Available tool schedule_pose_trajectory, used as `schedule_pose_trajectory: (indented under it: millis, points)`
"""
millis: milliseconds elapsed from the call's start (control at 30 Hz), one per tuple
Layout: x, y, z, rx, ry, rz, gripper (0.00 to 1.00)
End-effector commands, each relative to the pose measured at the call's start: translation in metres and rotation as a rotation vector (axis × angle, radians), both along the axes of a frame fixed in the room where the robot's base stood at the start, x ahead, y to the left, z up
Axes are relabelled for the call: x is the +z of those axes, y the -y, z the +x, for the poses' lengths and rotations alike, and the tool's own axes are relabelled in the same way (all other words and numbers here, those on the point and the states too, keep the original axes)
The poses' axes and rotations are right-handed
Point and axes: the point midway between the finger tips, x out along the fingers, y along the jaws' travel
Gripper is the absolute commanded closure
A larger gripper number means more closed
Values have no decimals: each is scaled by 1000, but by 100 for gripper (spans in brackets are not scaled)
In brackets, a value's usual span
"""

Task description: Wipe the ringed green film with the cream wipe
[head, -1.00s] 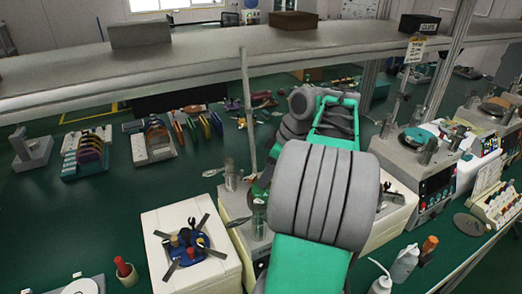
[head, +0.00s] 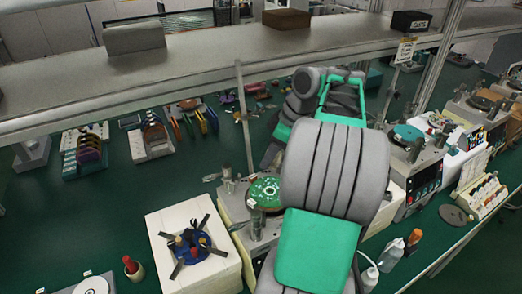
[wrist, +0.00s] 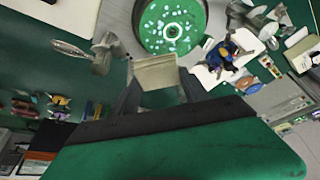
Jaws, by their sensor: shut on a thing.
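The green film (head: 265,193) with pale specks lies on a round plate of the lapping machine at the centre, left of my arm in the head view. In the wrist view the speckled green film (wrist: 172,22) is at the top, cut by the frame edge. My gripper (wrist: 159,88) is shut on the cream wipe (wrist: 157,72), a pale block between the fingers. The wipe appears just short of the plate's near edge in the wrist view; I cannot tell its height above it. In the head view my arm hides the gripper and wipe.
Another machine with a teal plate (head: 407,134) stands to the right. A white bottle (head: 391,254) stands on the bench's front right. A long grey shelf (head: 210,62) spans above the bench.

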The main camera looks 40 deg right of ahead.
Motion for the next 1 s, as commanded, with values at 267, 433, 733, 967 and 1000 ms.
schedule_pose_trajectory:
  millis: [267,433,733,967,1000]
  points:
    - [10,1,0,-2,2,-1,98]
    - [30,2,0,0,2,-1,98]
    - [64,1,1,0,2,-1,98]
    - [69,0,0,-1,0,0,98]
    - [69,0,0,-1,0,0,98]
